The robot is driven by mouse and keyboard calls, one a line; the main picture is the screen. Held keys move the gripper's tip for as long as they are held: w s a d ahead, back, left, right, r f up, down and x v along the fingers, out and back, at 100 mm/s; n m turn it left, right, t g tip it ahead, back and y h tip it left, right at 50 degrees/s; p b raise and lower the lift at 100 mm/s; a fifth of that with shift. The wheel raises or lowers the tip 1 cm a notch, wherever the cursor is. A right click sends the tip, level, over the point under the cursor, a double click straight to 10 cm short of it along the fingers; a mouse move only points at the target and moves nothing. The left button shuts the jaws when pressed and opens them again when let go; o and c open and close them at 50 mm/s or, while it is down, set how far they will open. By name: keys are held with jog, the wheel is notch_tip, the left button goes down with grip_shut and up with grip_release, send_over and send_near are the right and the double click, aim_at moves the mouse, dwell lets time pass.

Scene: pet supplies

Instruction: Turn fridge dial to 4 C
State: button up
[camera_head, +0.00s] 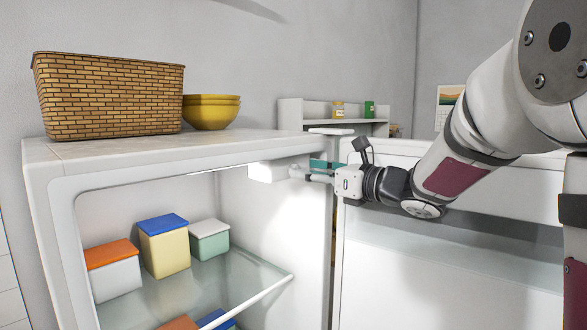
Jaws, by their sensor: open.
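The fridge (52,170) stands with its front open, and its lit interior shows. A white control housing (264,173) sits high on the inner right wall, under the fridge top. The dial on it is too small and too covered by my fingers to make out, so its number cannot be read. My gripper (306,172) reaches in from the right, its fingers pointing left at the right end of the housing. The jaws are open. I cannot tell whether the fingers touch the dial or sit around it.
Lidded containers (164,247) stand on the glass shelf (245,280). The open door (450,275) with its bins fills the right, below my arm. A wicker basket (108,97) and yellow bowls (210,115) stand on top. A wall shelf (290,114) is behind.

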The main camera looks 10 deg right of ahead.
jog(key=shift+x, duration=1.2)
grip_shut()
jog(key=shift+m, duration=0.3)
jog(key=m+p, duration=0.1)
jog(key=m, duration=0.7)
jog(key=shift+d+m, duration=0.1)
jog(key=shift+m, duration=0.2)
